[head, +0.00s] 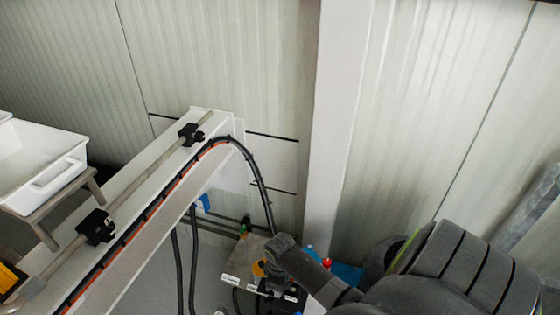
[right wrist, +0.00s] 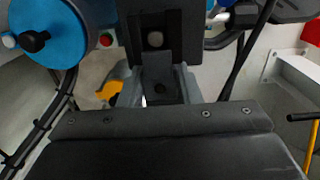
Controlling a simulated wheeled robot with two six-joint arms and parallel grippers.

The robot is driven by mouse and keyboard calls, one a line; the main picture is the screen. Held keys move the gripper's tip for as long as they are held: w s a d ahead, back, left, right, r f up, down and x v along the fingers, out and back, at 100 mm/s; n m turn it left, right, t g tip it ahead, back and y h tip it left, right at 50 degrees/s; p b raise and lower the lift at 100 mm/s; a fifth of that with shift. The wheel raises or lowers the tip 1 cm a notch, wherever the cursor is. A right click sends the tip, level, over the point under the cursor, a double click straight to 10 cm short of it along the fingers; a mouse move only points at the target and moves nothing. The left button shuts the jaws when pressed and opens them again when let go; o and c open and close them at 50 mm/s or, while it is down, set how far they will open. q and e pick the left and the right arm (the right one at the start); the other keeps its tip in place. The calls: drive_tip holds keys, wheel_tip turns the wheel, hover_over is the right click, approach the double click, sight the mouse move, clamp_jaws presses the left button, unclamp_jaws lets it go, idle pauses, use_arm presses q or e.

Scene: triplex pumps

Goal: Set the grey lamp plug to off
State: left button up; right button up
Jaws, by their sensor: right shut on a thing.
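In the right wrist view, my right gripper (right wrist: 157,72) is shut at the top middle, on a dark part directly in front of the camera. I take this part to be the grey lamp plug, but its outline is mostly hidden by the gripper and its setting cannot be read. In the head view, my right arm comes in from the lower right and ends among the small fittings at the bottom middle. The jaws and the plug cannot be made out there. My left gripper is in neither view.
In the wrist view, a blue round part (right wrist: 48,30) with a black knob (right wrist: 34,41) and a yellow part (right wrist: 108,92) are on the left. In the head view, a white beam (head: 150,205) carries black cables. A white tray (head: 60,180) is at far left.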

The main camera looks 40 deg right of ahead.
clamp_jaws()
drive_tip(key=shift+w+a, duration=0.45)
drive_tip(key=shift+w, duration=0.4)
drive_tip(key=shift+w+a, duration=0.45)
drive_tip(key=shift+w, duration=0.4)
drive_tip(key=shift+r, duration=0.1)
drive_tip(key=o, duration=0.9)
unclamp_jaws()
drive_tip(key=shift+w, duration=0.1)
drive_tip(key=shift+r, duration=0.25)
wheel_tip(320, 180, up, 17)
drive_tip(key=shift+f+p, duration=0.1)
drive_tip(key=shift+p, duration=0.8)
